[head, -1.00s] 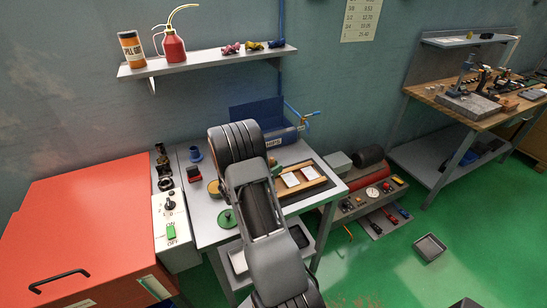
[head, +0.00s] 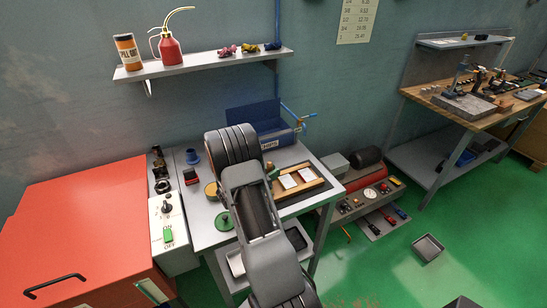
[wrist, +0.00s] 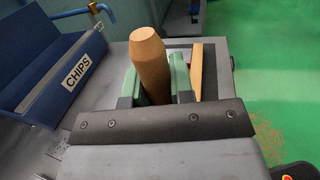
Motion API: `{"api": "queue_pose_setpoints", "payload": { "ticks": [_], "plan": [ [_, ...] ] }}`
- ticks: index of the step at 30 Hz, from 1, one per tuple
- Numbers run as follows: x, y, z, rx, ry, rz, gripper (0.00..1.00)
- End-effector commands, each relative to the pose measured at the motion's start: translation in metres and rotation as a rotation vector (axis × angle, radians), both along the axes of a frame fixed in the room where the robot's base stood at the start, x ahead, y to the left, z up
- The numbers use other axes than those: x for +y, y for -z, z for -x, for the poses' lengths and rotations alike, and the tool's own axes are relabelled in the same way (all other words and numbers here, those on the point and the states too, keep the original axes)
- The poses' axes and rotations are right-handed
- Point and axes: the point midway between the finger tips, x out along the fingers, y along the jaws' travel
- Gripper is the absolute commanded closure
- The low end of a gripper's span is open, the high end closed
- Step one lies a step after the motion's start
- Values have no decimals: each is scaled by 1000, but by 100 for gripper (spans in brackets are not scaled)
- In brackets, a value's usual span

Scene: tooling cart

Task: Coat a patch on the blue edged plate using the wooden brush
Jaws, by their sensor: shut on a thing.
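My gripper (wrist: 158,82) has green fingers and is shut on the tapered wooden handle of the brush (wrist: 150,62). The handle stands up between the fingers in the wrist view; the bristle end is hidden below. In the head view my arm reaches over the grey table and hides most of the gripper and brush. Two pale plates (head: 289,181) (head: 308,174) lie in a wooden-framed tray (head: 313,184) on the table, to the right of my arm. They are too small for me to tell any edge colour. A strip of wood (wrist: 196,70) shows beside the right finger.
A blue box marked CHIPS (wrist: 62,68) stands at the table's back, also in the head view (head: 262,118). Left of my arm are a green disc (head: 225,221), a yellowish round tin (head: 211,190) and a blue cup (head: 192,157). A shelf (head: 205,62) hangs above.

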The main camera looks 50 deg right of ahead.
Motion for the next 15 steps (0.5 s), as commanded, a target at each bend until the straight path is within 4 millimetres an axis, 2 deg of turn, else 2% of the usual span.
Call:
{"api": "queue_pose_setpoints", "payload": {
  "ticks": [3,15],
  "plan": [
    [3,-25,-3,-6,-9,3,100],
    [9,-58,-8,-1,-23,1,100]
  ]
}}
